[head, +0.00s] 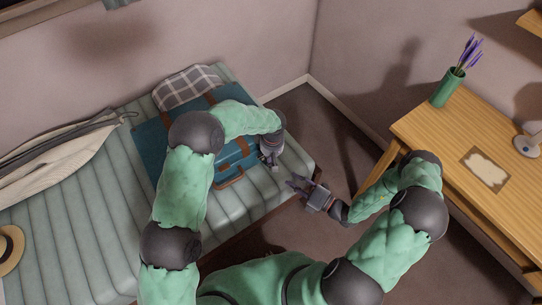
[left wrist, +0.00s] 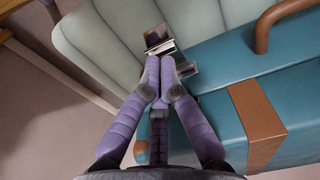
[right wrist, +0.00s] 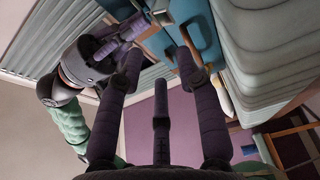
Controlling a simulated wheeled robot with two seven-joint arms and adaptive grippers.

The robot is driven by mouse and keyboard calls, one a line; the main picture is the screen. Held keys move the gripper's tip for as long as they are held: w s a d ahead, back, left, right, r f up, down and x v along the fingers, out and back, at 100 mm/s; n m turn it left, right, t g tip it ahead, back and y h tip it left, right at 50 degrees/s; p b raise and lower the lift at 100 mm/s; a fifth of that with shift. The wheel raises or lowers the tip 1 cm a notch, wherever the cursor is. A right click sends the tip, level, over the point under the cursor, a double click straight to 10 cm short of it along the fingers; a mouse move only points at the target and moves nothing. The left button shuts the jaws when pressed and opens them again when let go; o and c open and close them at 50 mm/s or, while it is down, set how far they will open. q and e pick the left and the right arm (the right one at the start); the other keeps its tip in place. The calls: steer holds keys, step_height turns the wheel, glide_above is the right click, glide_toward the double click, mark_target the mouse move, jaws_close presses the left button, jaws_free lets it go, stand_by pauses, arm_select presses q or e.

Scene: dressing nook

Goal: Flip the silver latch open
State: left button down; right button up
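The teal suitcase (head: 148,147) with brown straps lies on the striped bench. In the left wrist view, its teal side (left wrist: 225,65) fills the right part. A silver latch (left wrist: 159,46) with a dark plate shows at its edge, partly hidden by my fingertips. My left gripper (left wrist: 160,66) has its fingertips together, right at the latch; I cannot tell whether they touch it. In the head view, my left gripper (head: 270,157) is at the suitcase's right end. My right gripper (right wrist: 158,52) is open and empty; in the head view it (head: 296,183) is just off the bench's front corner.
The striped bench (head: 95,225) also bears a plaid cushion (head: 187,87), a pale garment (head: 55,160) and a straw hat (head: 10,250). A wooden desk (head: 440,130) with a green vase (head: 447,88) stands at the right. Open floor lies between bench and desk.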

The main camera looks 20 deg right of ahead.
steer(key=s+a+f+n+g+h, duration=0.15)
steer(key=s+a+n+g, duration=0.25)
steer(key=s+n+g, duration=0.45)
steer(key=s+a+f+n+g+h, duration=0.1)
steer(key=s+a+f+n+g, duration=0.3)
steer(key=n, duration=0.7)
steer(key=s+a+f+n+g+h, duration=0.1)
steer(key=s+a+f+n+g, duration=0.15)
steer(key=s+n+g, duration=0.55)
arm_select(q)
steer(key=shift+s+f, duration=0.15)
steer(key=shift+f, duration=0.05)
arm_select(e)
steer(key=w+a+r+n+t+h, duration=0.1)
steer(key=w+n+t+h, duration=0.3)
steer(key=n, duration=1.2)
steer(key=w+t, duration=0.3)
steer(key=shift+w+a+r, duration=0.15)
steer(key=shift+w, duration=0.1)
arm_select(q)
step_height(320, 180, up, 12)
steer(key=shift+s+d, duration=0.15)
steer(key=shift+s, duration=0.2)
